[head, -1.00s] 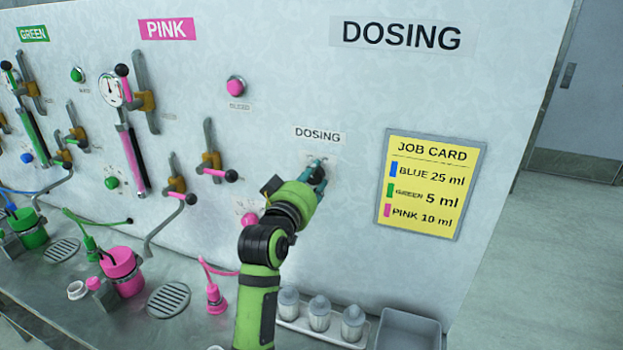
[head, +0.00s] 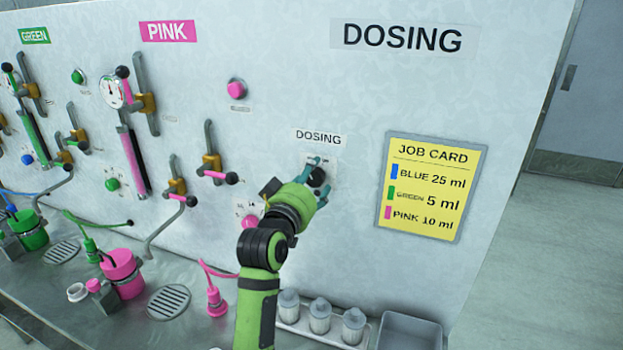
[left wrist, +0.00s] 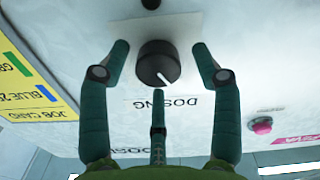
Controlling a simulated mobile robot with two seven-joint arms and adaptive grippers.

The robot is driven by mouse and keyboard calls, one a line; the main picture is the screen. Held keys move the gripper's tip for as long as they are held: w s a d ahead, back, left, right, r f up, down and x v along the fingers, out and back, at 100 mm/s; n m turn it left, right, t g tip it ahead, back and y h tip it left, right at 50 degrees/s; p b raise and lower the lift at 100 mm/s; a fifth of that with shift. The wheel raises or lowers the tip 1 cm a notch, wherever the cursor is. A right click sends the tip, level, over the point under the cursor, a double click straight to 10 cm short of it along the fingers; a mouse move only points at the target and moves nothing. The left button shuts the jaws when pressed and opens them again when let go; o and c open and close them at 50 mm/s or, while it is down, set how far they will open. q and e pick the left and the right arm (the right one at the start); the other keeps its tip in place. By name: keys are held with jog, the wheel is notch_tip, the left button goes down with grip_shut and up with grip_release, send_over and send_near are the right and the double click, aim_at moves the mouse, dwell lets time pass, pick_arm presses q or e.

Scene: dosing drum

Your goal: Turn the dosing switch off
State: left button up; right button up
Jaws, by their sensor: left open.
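The dosing switch is a black round knob (head: 317,177) with a white pointer line, on the wall panel under the small DOSING label (head: 319,138). The left wrist view shows the knob (left wrist: 158,63) upside down, its pointer line slanting toward the lower right of that picture. My left gripper (head: 318,178) is at the knob, its teal fingers open on either side of it. In the left wrist view the left gripper (left wrist: 160,62) shows gaps between its fingertips and the knob. In the head view the fingers partly hide the knob. My right gripper is in neither view.
A yellow job card (head: 430,187) hangs right of the knob. A pink button (head: 250,222) is left of my wrist. Below stand a white rack (head: 290,325) with capped bottles and an empty grey tray (head: 409,330). A pink-handled lever (head: 215,174) is on the left.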

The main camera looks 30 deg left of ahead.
pick_arm(q)
jog(key=v, duration=0.7)
jog(key=shift+s, duration=0.2)
jog(key=shift+w, duration=0.1)
